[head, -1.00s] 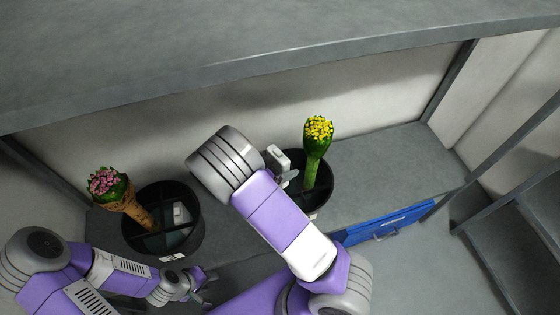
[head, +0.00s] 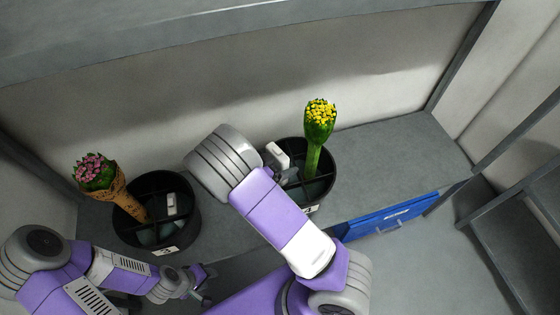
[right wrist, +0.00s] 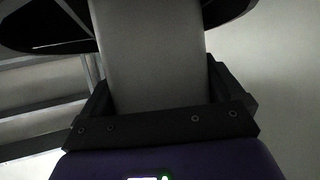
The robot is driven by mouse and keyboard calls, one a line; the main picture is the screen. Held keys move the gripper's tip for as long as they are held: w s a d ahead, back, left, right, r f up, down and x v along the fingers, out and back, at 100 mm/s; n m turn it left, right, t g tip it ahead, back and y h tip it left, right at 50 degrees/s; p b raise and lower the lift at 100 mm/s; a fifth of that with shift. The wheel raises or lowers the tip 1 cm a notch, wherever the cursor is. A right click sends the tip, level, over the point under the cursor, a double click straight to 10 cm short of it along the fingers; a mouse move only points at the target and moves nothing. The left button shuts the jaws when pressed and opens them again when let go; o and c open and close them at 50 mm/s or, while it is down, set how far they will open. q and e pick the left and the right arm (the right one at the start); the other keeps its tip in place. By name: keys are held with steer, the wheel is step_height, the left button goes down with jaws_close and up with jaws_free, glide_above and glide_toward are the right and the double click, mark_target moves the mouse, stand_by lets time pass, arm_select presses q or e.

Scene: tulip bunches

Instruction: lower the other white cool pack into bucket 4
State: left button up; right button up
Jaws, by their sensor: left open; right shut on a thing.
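The white cool pack (head: 278,155) is in my right gripper (head: 272,163), at the left back rim of the right-hand black bucket (head: 331,180). Another white cool pack (head: 172,203) is in the left bucket (head: 196,225). My left gripper (head: 205,284) is open and empty, in front of the left bucket.
Yellow tulips (head: 319,125) stand in the right bucket. A wrapped pink bunch (head: 100,178) leans out of the left bucket. Both buckets stand on a grey shelf (head: 395,155), clear to the right. A blue crate (head: 395,222) sits below, and another shelf (head: 250,35) hangs above.

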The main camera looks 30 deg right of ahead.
steer(key=o, duration=1)
steer(key=shift+p+v, duration=0.95)
steer(key=shift+v, duration=2.9)
